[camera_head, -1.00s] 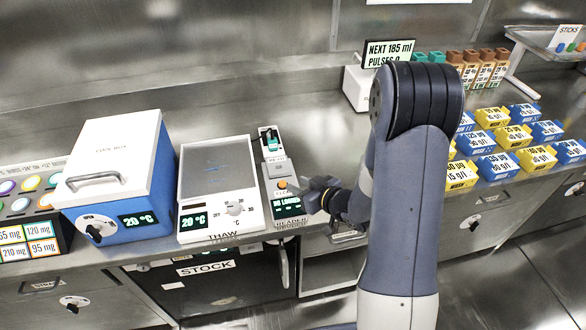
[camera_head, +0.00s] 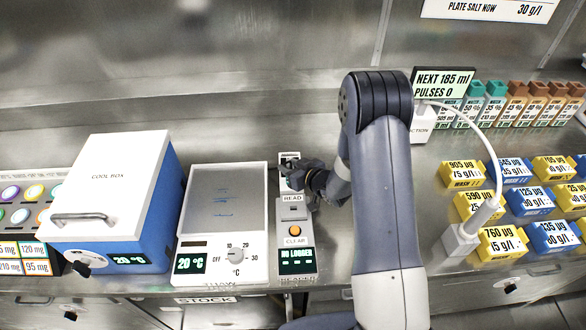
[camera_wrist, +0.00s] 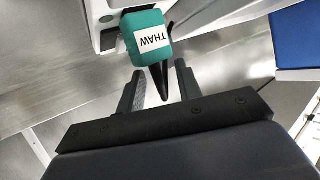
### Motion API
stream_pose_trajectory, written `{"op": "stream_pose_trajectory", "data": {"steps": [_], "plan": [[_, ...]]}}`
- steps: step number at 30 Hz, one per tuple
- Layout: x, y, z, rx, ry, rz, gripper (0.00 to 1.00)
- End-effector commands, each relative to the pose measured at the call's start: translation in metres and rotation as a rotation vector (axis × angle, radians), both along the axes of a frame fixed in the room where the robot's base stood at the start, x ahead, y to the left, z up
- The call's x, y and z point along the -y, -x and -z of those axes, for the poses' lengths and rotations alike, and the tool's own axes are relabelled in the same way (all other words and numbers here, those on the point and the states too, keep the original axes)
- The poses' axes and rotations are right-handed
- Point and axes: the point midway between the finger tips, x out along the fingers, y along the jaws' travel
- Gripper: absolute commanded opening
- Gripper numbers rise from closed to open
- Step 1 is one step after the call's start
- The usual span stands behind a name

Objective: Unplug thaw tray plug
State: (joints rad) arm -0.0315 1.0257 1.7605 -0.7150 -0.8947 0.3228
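The thaw tray plug (camera_wrist: 146,38) is a green block with a white THAW label and a black tapered tail, at the top of the wrist view. It sits against a white body. My gripper (camera_wrist: 158,78) is open, with the plug's tail between its fingertips and visible gaps beside it. In the head view my gripper (camera_head: 292,178) is over the far end of the narrow reader unit (camera_head: 294,213) and mostly hides the plug there. The thaw tray (camera_head: 222,215) stands just left of the reader, its display showing 20 °C.
A blue and white cool box (camera_head: 115,180) stands left of the thaw tray. To the right are yellow and blue labelled blocks (camera_head: 482,205), a white corded device (camera_head: 465,238) and a display (camera_head: 443,83). Bare steel counter lies behind the tray.

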Motion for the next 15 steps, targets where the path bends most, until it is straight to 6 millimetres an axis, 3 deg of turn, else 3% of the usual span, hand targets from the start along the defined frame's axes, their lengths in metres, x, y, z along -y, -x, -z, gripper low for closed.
{"op": "stream_pose_trajectory", "data": {"steps": [2, 15], "plan": [[0.0001, 0.0001, 0.0001, 0.000, 0.000, 0.000, 0.34], [0.0002, 0.0003, -0.0002, 0.000, 0.000, 0.000, 0.00]]}}
